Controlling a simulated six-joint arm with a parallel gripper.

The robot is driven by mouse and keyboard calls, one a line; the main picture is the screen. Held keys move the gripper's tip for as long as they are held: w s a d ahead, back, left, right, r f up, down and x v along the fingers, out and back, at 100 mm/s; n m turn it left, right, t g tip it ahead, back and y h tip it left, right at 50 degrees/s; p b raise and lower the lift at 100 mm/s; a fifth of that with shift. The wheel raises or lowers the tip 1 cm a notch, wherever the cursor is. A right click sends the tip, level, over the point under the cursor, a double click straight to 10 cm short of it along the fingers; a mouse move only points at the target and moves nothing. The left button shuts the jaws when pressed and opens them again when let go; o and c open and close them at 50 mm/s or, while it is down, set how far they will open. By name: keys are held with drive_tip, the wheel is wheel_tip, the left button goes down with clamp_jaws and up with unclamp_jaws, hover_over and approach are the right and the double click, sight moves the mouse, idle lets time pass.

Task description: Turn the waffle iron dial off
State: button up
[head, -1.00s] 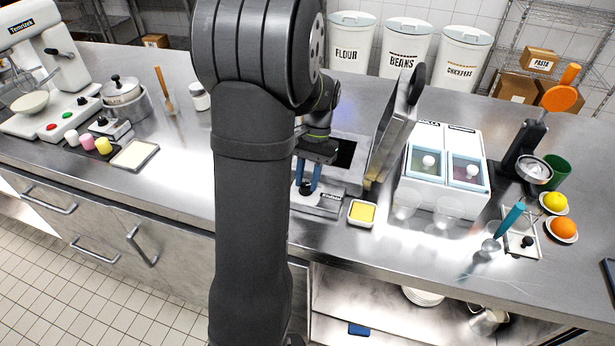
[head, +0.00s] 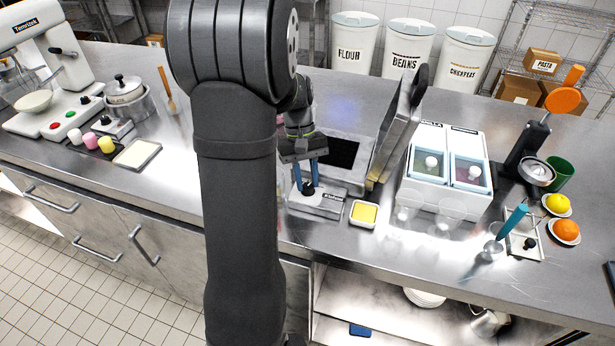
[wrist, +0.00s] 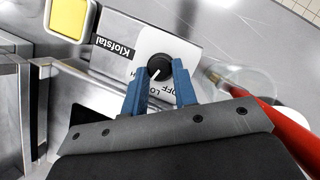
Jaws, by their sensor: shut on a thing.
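The waffle iron (head: 354,177) stands on the steel counter with its lid (head: 398,125) raised and its dark cooking plate showing. Its front panel (head: 328,206) carries a black dial (wrist: 160,66) with a white pointer line. In the wrist view the pointer slants down-left, and OFF and LO are printed below the dial. I cannot tell exactly which mark it meets. My gripper (head: 307,187) is at the dial, its two blue fingers on either side of it, shut on it. The fingertips also show in the wrist view (wrist: 159,75). The fingers partly cover the panel's lettering.
A small dish with a yellow filling (head: 363,214) sits right beside the panel. Clear cups (head: 405,217) and a white two-lidded bin (head: 443,176) stand further right. A red handle-like thing (wrist: 275,130) lies close to my gripper in the wrist view.

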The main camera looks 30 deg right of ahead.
drive_tip(key=shift+n, duration=0.6)
drive_tip(key=shift+h, duration=0.3)
drive_tip(key=o, duration=1)
drive_tip(key=v, duration=1.7)
drive_tip(key=shift+w+a+r, duration=0.1)
drive_tip(key=shift+r, duration=0.05)
